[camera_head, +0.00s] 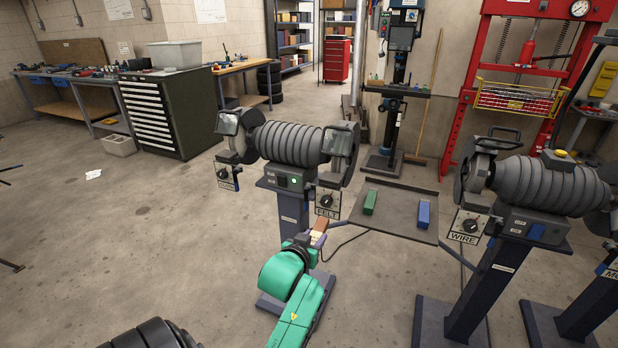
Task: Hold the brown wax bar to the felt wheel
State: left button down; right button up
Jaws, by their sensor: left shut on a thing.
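A bench grinder with a ribbed grey motor (290,143) stands on a dark pedestal in the middle. A small green light shows on its front box. The right end has a plate marked FELT (326,212) and a knob. The felt wheel there is mostly hidden by the dark guard and shield (340,143). My left gripper (313,240), on the green arm, is shut on the brown wax bar (319,228). The bar points up, its top end just below the FELT plate in the picture. I cannot tell its depth gap to the wheel. My right gripper is out of view.
A second grinder (540,186), marked WIRE, stands at right. A black cable runs over the floor beside the pedestal. The left floor is mostly clear.

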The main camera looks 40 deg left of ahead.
pick_arm(q)
jog(key=w+a+r+p, duration=0.4)
jog(key=w+a+r, duration=0.1)
jog(key=r, duration=0.5)
jog(key=shift+m+h, duration=0.3)
jog(key=shift+w+a+f+b, duration=0.1)
jog(key=shift+w+a+b, duration=0.45)
jog(key=shift+w, duration=0.9)
jog(key=shift+w+a+f+b, duration=0.15)
jog(key=shift+w+a+b, duration=0.4)
jog(key=shift+w, duration=0.85)
jog(key=shift+w+a+f+b, duration=0.1)
jog(key=shift+w+a+b, duration=0.2)
jog(key=shift+w+b, duration=0.8)
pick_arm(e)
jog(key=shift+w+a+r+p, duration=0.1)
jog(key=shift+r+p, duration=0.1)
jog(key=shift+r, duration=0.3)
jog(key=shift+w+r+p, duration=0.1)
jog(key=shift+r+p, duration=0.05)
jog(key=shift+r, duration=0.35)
pick_arm(q)
jog(key=shift+w+a, duration=0.15)
jog(key=shift+w, duration=0.6)
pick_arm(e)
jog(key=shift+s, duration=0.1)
